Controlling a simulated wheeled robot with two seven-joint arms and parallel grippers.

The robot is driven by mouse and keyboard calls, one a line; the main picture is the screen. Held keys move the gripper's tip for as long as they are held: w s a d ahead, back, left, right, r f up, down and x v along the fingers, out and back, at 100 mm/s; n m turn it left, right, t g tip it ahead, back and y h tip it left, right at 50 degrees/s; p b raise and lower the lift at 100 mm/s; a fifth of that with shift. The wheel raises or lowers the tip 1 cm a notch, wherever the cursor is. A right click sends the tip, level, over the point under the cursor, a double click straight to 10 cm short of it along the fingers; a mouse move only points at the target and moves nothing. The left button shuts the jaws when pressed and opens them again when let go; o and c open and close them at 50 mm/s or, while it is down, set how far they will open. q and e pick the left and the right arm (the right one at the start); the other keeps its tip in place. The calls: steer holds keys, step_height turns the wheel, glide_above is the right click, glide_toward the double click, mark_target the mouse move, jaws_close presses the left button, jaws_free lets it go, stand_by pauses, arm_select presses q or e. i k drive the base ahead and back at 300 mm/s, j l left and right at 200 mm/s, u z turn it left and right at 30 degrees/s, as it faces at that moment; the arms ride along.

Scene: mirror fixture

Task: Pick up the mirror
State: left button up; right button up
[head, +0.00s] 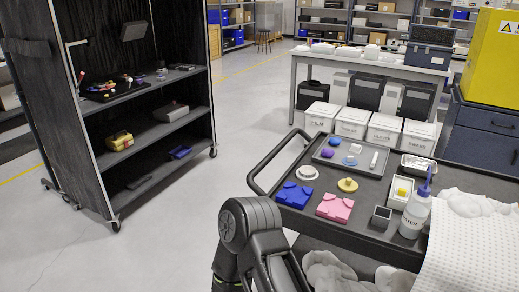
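I cannot pick out a mirror for certain. A dark square panel (133,31) is fixed high on the black shelf unit at the left. A small dark-framed square piece (381,216) stands on the black cart (345,236) at the right, and a small pale disc (349,161) lies in the grey tray (327,153) there. Either could be reflective, but they are too small to tell. A dark link of one of my arms (251,222) rises at the bottom centre, in front of the cart. Neither gripper shows.
The cart also bears blue (293,194) and pink (335,208) fixtures, a yellow-topped round piece (347,185), a white bottle (415,213) and white cloth (470,250). A shelf unit (150,92) stands left. Clear floor (225,135) lies between them.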

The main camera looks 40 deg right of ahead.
mark_target(306, 171)
steer(key=i, duration=1.7)
steer(key=z, duration=3.45)
